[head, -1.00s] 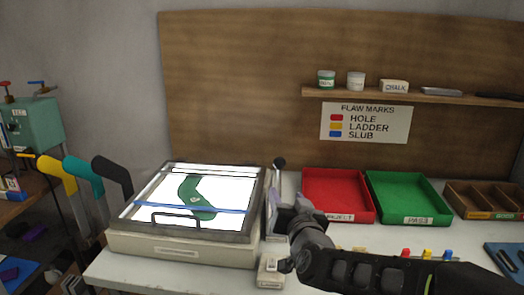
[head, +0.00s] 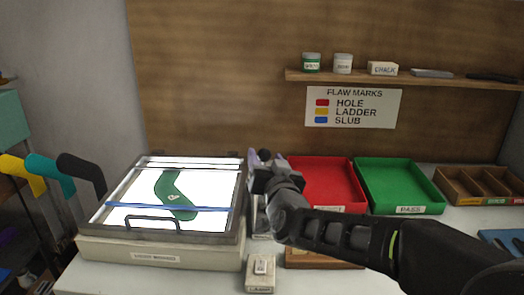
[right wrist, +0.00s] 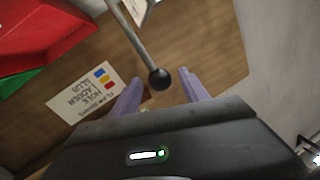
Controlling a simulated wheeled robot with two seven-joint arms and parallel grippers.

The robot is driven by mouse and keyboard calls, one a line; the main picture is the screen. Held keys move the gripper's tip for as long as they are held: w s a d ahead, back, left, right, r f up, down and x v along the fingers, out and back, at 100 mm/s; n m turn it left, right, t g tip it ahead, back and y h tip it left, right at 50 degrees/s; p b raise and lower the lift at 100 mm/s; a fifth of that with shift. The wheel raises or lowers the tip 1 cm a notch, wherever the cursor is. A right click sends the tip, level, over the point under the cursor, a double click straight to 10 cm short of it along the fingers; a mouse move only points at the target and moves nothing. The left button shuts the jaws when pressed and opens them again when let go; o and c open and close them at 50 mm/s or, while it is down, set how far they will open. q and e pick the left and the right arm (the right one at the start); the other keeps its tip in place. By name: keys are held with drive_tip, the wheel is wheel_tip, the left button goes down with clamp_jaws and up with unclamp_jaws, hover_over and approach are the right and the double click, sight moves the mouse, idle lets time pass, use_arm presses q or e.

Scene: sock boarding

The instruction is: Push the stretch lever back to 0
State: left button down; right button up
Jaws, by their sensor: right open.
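The stretch lever shows in the right wrist view as a thin metal rod with a black ball knob (right wrist: 160,79). In the head view its knob (head: 264,154) shows just right of the light box (head: 160,252); the scale with its 0 mark cannot be read. My right gripper (head: 265,163) is open at the lever, with its pale purple fingers on either side of the knob. In the right wrist view the right gripper (right wrist: 160,92) has the knob between its fingertips, with a gap on both sides. A green sock form (head: 174,196) lies on the lit panel. My left gripper is not in view.
A red tray (head: 358,204) and a green tray (head: 438,196) stand behind and right of my right arm. A small labelled block (head: 260,287) sits at the front. Yellow, teal and dark forms (head: 82,172) stand at left. A shelf (head: 430,82) crosses the back board.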

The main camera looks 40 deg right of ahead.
drive_tip(key=x, duration=0.4)
drive_tip(key=shift+w+d, duration=0.15)
drive_tip(key=shift+w, duration=0.2)
drive_tip(key=shift+c, duration=0.2)
clamp_jaws()
idle(0.9)
